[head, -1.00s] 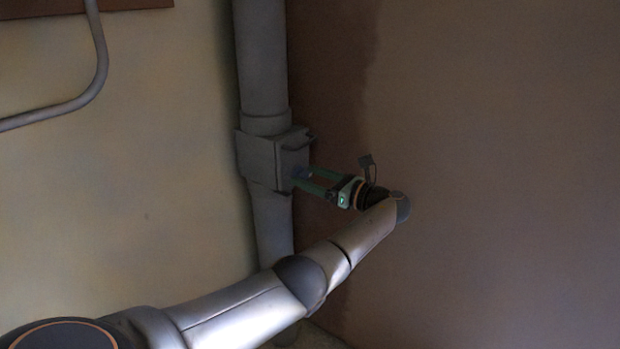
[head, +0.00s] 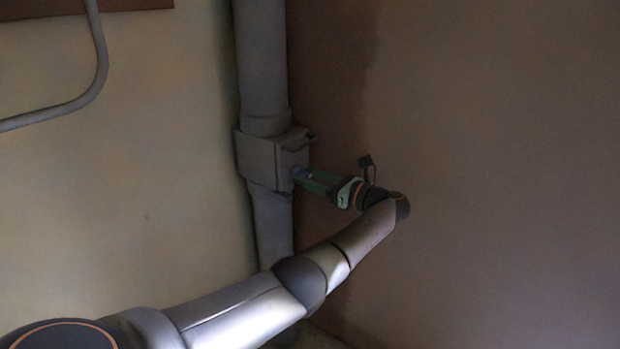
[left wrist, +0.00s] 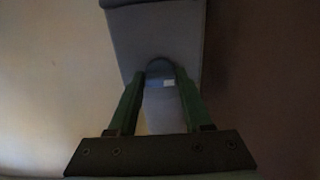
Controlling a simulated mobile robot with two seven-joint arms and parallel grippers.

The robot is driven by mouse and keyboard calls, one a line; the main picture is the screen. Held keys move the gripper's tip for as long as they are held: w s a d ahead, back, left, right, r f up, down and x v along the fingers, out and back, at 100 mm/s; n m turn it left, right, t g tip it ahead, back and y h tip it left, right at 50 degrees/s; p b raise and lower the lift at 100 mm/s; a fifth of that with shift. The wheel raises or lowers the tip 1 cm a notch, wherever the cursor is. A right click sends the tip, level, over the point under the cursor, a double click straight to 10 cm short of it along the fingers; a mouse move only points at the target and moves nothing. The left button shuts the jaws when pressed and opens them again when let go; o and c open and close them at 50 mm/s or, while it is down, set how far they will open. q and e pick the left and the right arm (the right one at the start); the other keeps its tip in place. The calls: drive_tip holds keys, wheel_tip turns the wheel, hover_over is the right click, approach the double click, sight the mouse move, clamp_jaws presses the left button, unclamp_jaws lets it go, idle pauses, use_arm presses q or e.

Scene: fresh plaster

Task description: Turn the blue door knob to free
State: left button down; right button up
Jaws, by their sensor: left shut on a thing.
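The blue door knob (head: 300,173) is small and dark in the head view, on the right face of a grey box (head: 262,160) set into a vertical pipe. In the left wrist view the knob (left wrist: 160,70) shows between the fingertips, with a small pale patch on it. My left gripper (head: 303,176), with green fingers, reaches the box from the right and is shut on the knob. Its fingers also show in the left wrist view (left wrist: 160,82), one on each side of the knob. The knob's far side is hidden. My right gripper is not in view.
The thick grey pipe (head: 262,60) runs up and down in the corner above and below the box. A thin bent pipe (head: 98,70) is on the pale left wall. The brown right wall (head: 500,150) is bare. The room is dim.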

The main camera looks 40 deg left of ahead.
use_arm(q)
drive_tip(key=shift+n, duration=0.3)
drive_tip(key=n, duration=0.3)
drive_tip(key=shift+n, duration=0.3)
drive_tip(key=n+b, duration=0.4)
drive_tip(key=n, duration=0.9)
drive_tip(key=shift+f+n, duration=0.1)
drive_tip(key=shift+n, duration=0.3)
drive_tip(key=shift+c, duration=2)
unclamp_jaws()
drive_tip(key=shift+d, duration=0.1)
